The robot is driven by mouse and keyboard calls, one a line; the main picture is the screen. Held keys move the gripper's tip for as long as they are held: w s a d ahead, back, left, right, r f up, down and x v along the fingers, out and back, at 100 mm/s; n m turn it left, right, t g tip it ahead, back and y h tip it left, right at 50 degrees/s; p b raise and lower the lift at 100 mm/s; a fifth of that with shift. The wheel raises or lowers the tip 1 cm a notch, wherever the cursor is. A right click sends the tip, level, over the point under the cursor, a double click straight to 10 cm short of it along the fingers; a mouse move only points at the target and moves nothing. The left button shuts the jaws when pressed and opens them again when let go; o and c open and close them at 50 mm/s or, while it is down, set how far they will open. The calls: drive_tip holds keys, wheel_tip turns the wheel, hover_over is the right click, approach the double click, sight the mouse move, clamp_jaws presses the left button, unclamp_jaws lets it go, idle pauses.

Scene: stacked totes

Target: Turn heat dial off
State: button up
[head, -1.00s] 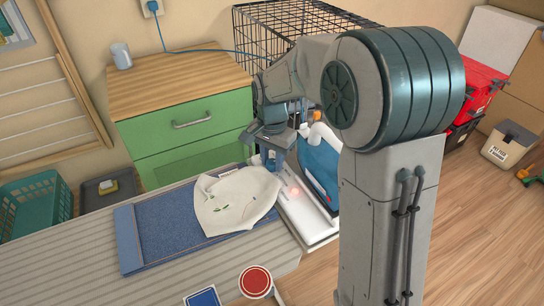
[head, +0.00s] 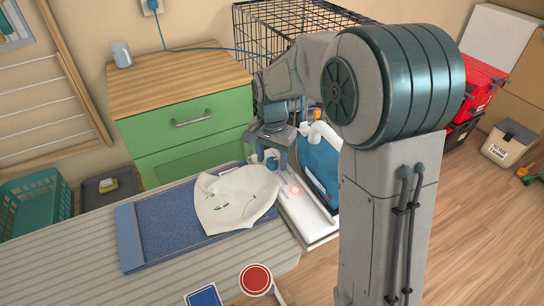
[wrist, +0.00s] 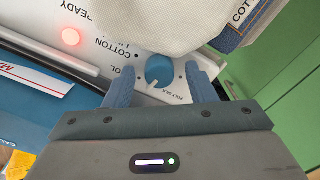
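The heat dial (wrist: 159,70) is a round blue knob with a pale pointer, set in a white panel (wrist: 180,92) printed with fabric names such as "COTTON". In the wrist view my gripper (wrist: 163,82) is open, one blue finger on each side of the dial, with gaps between fingers and knob. The pointer faces down towards the gripper, near the "POLY SILK" print. A red light (wrist: 70,37) glows beside "READY". In the head view my gripper (head: 266,155) is low over the panel's far end, and the dial is hidden there.
A cream cloth (head: 236,200) lies on the blue board (head: 165,230), close beside the dial. A blue tank (head: 320,165) stands right of the panel. A green drawer cabinet (head: 185,125) is behind. A wire crate (head: 290,25) stands at the back.

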sight(272, 160)
wheel_tip(272, 160, up, 8)
drive_tip(key=shift+f+p, duration=0.25)
drive_tip(key=shift+p, duration=0.25)
